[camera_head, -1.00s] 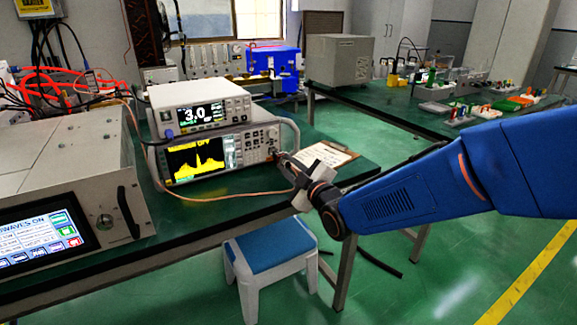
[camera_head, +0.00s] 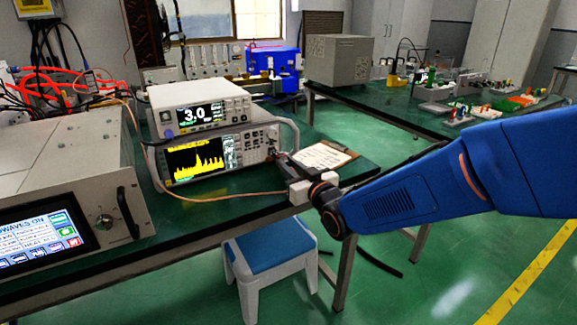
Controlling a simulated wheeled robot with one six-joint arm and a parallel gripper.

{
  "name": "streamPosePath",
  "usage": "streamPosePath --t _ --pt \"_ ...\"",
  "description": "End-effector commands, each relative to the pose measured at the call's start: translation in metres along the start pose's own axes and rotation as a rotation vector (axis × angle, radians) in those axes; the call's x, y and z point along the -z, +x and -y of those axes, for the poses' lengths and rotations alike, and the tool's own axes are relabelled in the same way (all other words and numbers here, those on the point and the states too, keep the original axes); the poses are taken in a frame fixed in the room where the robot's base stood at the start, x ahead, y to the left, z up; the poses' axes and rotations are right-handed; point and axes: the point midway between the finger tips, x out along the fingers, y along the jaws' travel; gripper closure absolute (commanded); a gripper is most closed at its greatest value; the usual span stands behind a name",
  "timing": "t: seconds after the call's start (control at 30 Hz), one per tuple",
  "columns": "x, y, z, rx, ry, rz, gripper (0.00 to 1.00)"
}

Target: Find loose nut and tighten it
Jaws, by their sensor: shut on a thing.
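My gripper (camera_head: 284,160) reaches in from the right on my blue arm. Its fingertips are at the lower right of the front panel of the spectrum analyzer (camera_head: 207,160), by the cable connection there. It is shut on a small part at that spot, which looks like the connector nut, but the fingers hide most of it. An orange-brown cable (camera_head: 215,199) runs from the left of the instruments along the bench to the area of my gripper. The analyzer's screen shows a yellow trace.
A meter reading 3.0 (camera_head: 199,113) sits on top of the analyzer. A microwave generator (camera_head: 55,200) with a lit touchscreen stands at left. A clipboard (camera_head: 325,156) lies beyond my gripper. A blue-topped stool (camera_head: 270,250) stands below the bench edge.

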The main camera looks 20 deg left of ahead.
Motion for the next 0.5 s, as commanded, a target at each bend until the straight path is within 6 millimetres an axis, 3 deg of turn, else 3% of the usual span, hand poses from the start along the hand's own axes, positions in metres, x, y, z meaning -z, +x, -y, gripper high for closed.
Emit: streamPosePath --t 0.5 --pt "-0.0018 -0.0005 -0.0005 0.000 0.316 0.003 1.00"
